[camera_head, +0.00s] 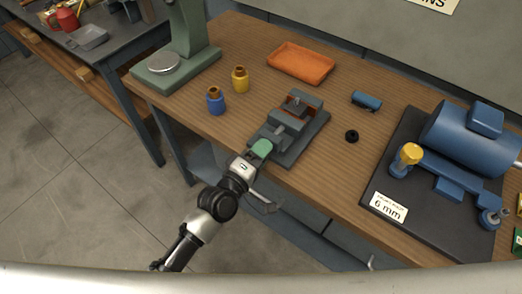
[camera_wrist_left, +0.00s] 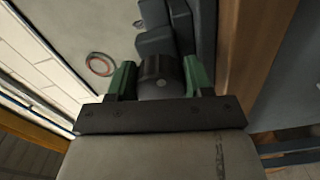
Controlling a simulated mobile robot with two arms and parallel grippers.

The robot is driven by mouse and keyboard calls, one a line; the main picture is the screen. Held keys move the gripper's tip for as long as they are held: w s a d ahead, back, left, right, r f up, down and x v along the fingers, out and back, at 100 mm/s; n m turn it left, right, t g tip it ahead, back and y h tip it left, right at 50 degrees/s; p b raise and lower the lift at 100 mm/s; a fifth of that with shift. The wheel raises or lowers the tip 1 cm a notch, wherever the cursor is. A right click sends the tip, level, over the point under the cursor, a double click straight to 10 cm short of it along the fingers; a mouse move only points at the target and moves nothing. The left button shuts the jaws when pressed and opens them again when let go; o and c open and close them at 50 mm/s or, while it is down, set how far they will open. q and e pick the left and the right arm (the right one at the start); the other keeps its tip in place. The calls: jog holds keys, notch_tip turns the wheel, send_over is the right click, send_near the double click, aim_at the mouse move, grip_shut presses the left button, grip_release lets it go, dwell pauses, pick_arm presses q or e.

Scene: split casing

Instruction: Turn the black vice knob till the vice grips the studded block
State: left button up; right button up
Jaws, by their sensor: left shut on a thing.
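The grey vice (camera_head: 312,133) stands on the wooden bench, its screw end toward the front edge. A small greyish block with a stud on top (camera_head: 297,98) seems to sit between its jaws; any gap there is too small to make out. My left gripper (camera_head: 262,148) is at the front end of the vice. In the left wrist view its green fingers stand on both sides of the black knob (camera_wrist_left: 160,74), shut on it. In the head view the fingers hide the knob. My right gripper is not in view.
An orange tray (camera_head: 301,64), a blue cylinder (camera_head: 366,100) and a black ring (camera_head: 352,136) lie behind and right of the vice. Blue (camera_head: 215,102) and yellow (camera_head: 240,80) bottles stand left. A blue machine (camera_head: 465,140) on a dark plate is at right.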

pick_arm(q)
jog(key=m+p, duration=0.1)
jog(key=m, duration=0.4)
jog(key=shift+m, duration=0.3)
jog(key=m, duration=0.2)
jog(key=m+p, duration=0.1)
jog(key=m, duration=0.1)
jog(key=shift+a+f+m, duration=0.1)
jog(key=shift+f+m, duration=0.1)
jog(key=shift+m, duration=0.5)
jog(key=o, duration=0.9)
jog(key=b+v, duration=0.1)
jog(key=v, duration=0.9)
jog(key=shift+s+a, duration=0.25)
jog(key=shift+s, duration=0.05)
